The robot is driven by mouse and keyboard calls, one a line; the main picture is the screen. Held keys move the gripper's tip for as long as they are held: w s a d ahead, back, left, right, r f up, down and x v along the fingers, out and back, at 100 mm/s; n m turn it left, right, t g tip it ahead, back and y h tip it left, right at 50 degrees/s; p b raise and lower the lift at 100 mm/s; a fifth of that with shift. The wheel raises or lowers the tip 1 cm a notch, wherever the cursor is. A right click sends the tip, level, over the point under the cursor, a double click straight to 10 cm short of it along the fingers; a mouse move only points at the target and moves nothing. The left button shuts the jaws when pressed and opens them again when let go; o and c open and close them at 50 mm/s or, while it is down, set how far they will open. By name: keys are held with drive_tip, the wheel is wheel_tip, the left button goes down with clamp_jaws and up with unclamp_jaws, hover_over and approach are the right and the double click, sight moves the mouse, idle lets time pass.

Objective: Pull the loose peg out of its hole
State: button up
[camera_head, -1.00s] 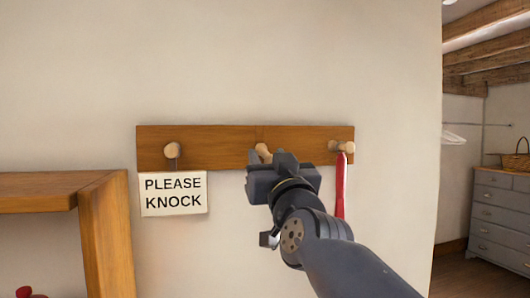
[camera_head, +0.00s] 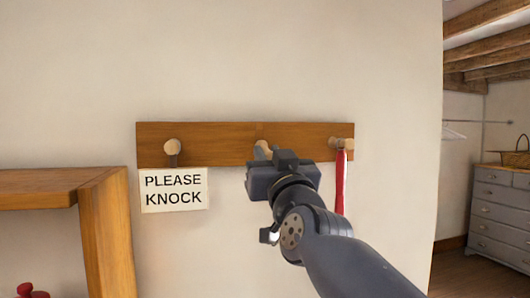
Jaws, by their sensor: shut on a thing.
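A brown wooden peg rail (camera_head: 215,140) is fixed to the pale wall and bears three pale round-ended pegs. My gripper (camera_head: 268,157) is in front of the middle peg (camera_head: 262,146) and is shut on it. The peg's pale end shows just above the gripper, and the jaws hide the rest. I cannot tell how much of the peg is still in its hole. The left peg (camera_head: 172,146) and the right peg (camera_head: 341,143) stick out of the rail on either side.
A "PLEASE KNOCK" sign (camera_head: 174,191) hangs from the left peg. A red strap (camera_head: 341,185) hangs from the right peg, close to my arm. A wooden shelf unit (camera_head: 105,215) stands at lower left. A grey chest of drawers (camera_head: 497,215) is far right.

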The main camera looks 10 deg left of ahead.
drive_tip(key=shift+r+v, duration=0.1)
drive_tip(key=shift+v, duration=0.8)
drive_tip(key=shift+r+v, duration=0.15)
drive_tip(key=shift+v, duration=0.75)
drive_tip(key=shift+s+d, duration=0.1)
drive_tip(key=shift+s, duration=0.15)
drive_tip(key=v, duration=0.6)
drive_tip(key=shift+r+p, duration=0.3)
drive_tip(key=shift+p, duration=0.05)
drive_tip(key=shift+s, duration=0.1)
